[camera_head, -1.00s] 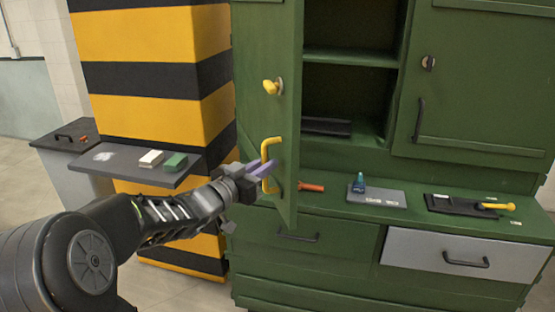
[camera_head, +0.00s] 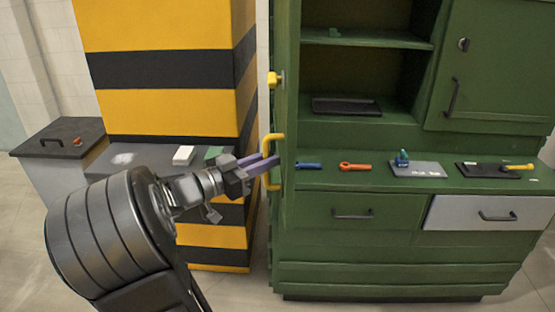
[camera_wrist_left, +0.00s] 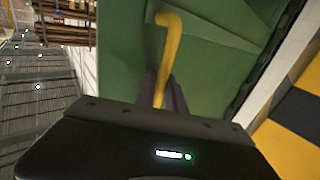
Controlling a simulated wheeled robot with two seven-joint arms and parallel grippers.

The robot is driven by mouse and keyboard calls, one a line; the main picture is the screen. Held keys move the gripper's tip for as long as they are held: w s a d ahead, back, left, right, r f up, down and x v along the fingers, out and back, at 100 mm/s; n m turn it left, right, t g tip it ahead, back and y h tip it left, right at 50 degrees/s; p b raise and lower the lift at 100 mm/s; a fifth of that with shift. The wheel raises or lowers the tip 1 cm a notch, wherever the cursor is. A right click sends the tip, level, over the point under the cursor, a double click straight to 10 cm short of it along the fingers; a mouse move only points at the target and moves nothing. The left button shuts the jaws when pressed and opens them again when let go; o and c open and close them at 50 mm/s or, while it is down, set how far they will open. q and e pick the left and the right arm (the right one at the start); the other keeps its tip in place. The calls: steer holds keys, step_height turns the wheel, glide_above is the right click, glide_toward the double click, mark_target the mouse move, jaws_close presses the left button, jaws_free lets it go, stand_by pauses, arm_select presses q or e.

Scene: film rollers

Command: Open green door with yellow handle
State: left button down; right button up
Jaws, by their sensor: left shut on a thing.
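The green door (camera_head: 285,110) stands swung out from the green cabinet's left side and is seen nearly edge-on in the head view. In the left wrist view the yellow handle (camera_wrist_left: 171,50) rises from between the fingers (camera_wrist_left: 163,95), against the green door face (camera_wrist_left: 215,50). My right gripper is not in view.
The open compartment shows a shelf (camera_head: 365,38) and a dark tray (camera_head: 346,106). Wrenches (camera_head: 355,166) and other tools lie on the cabinet ledge. A yellow-and-black striped pillar (camera_head: 165,70) and a grey shelf (camera_head: 125,160) with small blocks stand left of the door.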

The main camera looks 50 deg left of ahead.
arm_select(q)
steer(key=shift+s+a+r, duration=0.15)
steer(key=shift+a+r, duration=0.05)
steer(key=shift+a, duration=0.05)
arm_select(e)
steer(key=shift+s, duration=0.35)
arm_select(q)
steer(key=c, duration=1.4)
jaws_free()
steer(key=shift+f, duration=0.1)
steer(key=s+b, duration=0.1)
steer(key=s, duration=0.6)
steer(key=shift+s, duration=0.3)
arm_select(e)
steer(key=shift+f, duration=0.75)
